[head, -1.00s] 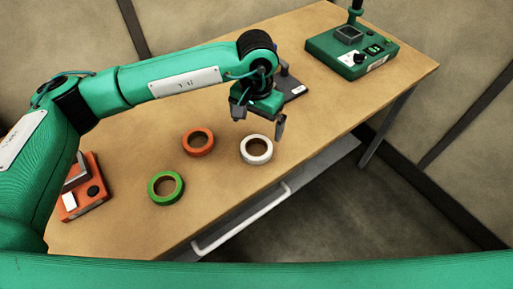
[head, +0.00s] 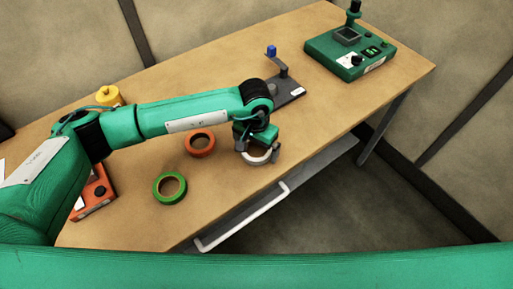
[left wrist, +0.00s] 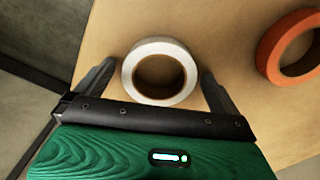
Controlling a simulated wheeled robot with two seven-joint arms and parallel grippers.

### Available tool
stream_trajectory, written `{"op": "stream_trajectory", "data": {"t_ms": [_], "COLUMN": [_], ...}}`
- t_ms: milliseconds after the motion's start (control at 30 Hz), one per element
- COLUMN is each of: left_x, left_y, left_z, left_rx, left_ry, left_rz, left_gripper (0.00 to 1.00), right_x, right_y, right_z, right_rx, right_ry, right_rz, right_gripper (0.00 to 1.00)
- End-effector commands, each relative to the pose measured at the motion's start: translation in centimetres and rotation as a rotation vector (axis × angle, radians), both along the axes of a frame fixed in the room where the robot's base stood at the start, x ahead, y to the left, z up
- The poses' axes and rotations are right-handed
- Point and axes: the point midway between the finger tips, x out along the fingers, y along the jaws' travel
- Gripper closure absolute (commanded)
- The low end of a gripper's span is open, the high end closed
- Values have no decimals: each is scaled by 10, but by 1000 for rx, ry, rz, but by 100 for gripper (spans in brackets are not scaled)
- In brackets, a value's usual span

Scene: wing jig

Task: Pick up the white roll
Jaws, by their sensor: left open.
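The white roll (head: 259,158) lies flat on the table near its front edge, partly hidden by my left gripper in the head view. In the left wrist view the white roll (left wrist: 160,47) sits between the two fingers. My left gripper (head: 257,154) is open, with one finger on each side of the roll. In the left wrist view the gripper (left wrist: 157,78) shows small gaps between the fingers and the roll. My right gripper is not in view.
An orange roll (head: 199,153) and a green roll (head: 161,190) lie to the left on the wooden table (head: 330,105). A dark stand with a blue top (head: 271,51) and a green device (head: 362,64) stand farther back. An orange device (head: 98,203) is at the left.

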Motion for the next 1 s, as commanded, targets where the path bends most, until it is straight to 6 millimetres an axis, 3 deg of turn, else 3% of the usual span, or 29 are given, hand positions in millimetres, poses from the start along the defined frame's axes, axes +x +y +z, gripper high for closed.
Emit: {"op": "stream_trajectory", "data": {"t_ms": [100, 333, 767, 1000], "left_x": [0, 0, 0, 1], "left_y": [0, 0, 0, -1], "left_z": [0, 0, 9, 48], "left_rx": [0, 0, -1, -2], "left_ry": [0, 0, 0, -6], "left_rz": [0, 0, -1, -2], "left_gripper": [4, 48, 48, 48], "right_x": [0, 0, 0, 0], "right_y": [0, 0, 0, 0], "right_z": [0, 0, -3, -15], "right_rx": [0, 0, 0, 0], "right_ry": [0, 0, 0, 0], "right_rz": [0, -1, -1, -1], "right_gripper": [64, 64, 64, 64]}}
